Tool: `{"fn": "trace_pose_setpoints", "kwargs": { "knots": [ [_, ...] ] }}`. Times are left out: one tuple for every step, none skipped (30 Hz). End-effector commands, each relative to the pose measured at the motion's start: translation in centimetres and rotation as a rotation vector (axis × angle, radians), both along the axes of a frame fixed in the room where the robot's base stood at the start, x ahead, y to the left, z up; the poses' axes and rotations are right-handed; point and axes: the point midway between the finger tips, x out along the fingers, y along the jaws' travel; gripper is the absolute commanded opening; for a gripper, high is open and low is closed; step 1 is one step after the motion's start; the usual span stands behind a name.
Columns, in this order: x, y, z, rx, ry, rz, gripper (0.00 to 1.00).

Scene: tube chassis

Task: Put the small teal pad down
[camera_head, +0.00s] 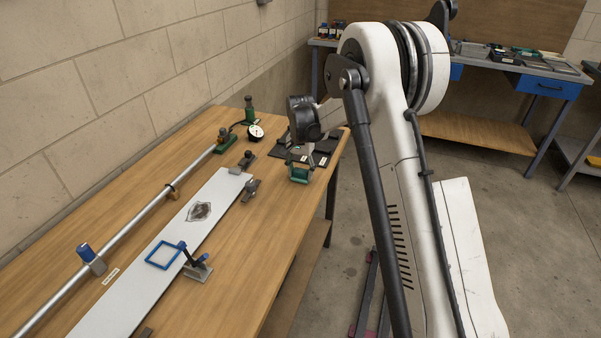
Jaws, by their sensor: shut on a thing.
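My gripper (299,166) hangs at the far right part of the wooden bench, near its right edge. It is shut on a small teal-green piece (299,175), which looks like the small teal pad. The pad's full outline is hard to make out at this size. Dark flat pads or trays (322,157) lie on the bench just behind and beside the gripper. The gripper partly hides them. I cannot tell whether the teal piece touches the bench.
The wooden bench (255,255) carries a long metal tube (140,222), a white plate (128,286) with a blue square frame (165,255), small clamps and a round dial gauge (256,132). Bare wood lies in front of my gripper. Another workbench (480,65) stands behind.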

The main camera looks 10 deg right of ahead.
Motion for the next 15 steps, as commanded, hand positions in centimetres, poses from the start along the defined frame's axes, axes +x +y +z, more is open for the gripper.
{"fn": "trace_pose_setpoints", "kwargs": {
  "knots": [
    [0.01,0.01,0.01,0.0,0.0,0.0,0.17],
    [0.01,0.01,-0.01,0.0,0.0,0.0,0.17],
    [0.01,0.01,-0.1,0.0,0.0,0.0,0.17],
    [0.01,0.01,-0.2,0.0,0.0,0.0,0.17],
    [0.01,0.01,-0.3,0.0,0.0,0.0,0.17],
    [0.01,0.01,-0.42,0.0,0.0,0.0,0.17],
    [0.01,0.01,-0.37,0.0,0.0,0.0,0.45],
    [0.01,0.01,-0.33,0.0,0.0,0.0,0.49],
    [0.01,0.01,-0.31,0.0,0.0,0.0,0.54],
    [0.01,0.01,-0.31,0.0,0.0,0.0,0.58],
    [0.01,0.02,-0.3,0.0,0.0,0.0,0.61],
    [0.01,0.02,-0.3,0.0,0.0,0.0,0.61],
    [0.01,0.02,-0.3,0.0,0.0,0.0,0.61],
    [0.01,0.02,-0.29,0.0,0.0,0.0,0.61],
    [0.01,0.02,-0.29,0.0,0.0,0.0,0.61]
  ]
}}
